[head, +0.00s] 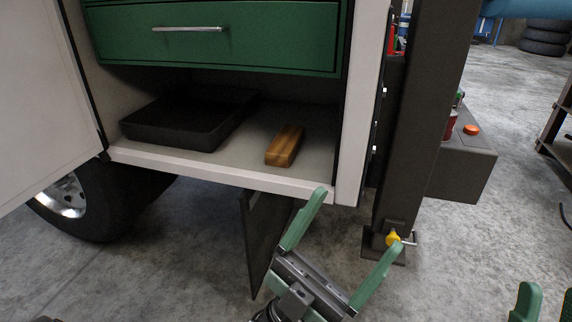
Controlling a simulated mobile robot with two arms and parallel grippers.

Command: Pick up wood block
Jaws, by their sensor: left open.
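The wood block (285,145) is a brown, striped rectangular bar. It lies flat on the light floor of the open compartment (225,173) under a green drawer, near the right side. My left gripper (358,218) has green fingers spread wide with nothing between them. It is below and to the right of the block, outside the compartment and apart from the block. At the bottom right corner, green finger parts of my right gripper (545,303) show at the picture edge. The rest of it is cut off.
A black tray (185,140) sits left of the block, with a gap between them. The green drawer (215,40) is shut above. An open white door (45,100) is at left. A white side wall (360,100) and a dark post (420,110) stand right of the compartment.

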